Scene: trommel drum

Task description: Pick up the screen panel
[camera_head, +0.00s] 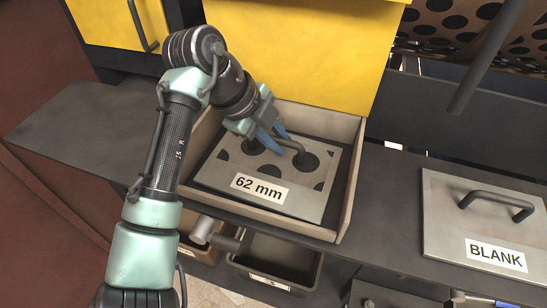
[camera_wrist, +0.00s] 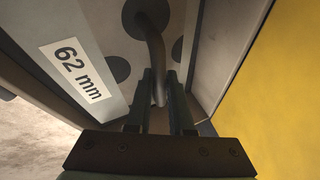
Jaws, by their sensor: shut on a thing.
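The screen panel (camera_head: 310,197) is a grey plate with large dark holes and a "62 mm" label, in the head view. It lies in a shallow wooden-walled tray (camera_head: 347,190) and looks slightly tilted. A dark bar handle (camera_head: 288,146) stands on it. My gripper (camera_head: 278,143) reaches down from the upper left and is shut on this handle. In the wrist view the handle (camera_wrist: 155,60) runs between the two dark fingers (camera_wrist: 160,95), with the panel (camera_wrist: 105,30) behind. The far end of the handle is partly hidden by the fingers.
A second panel labelled "BLANK" (camera_head: 450,215) with its own handle lies on the dark bench at right. A yellow panel (camera_head: 300,50) stands close behind the tray. Dark bins (camera_head: 275,262) sit below the bench edge. A dark bar (camera_head: 488,60) slants down at upper right.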

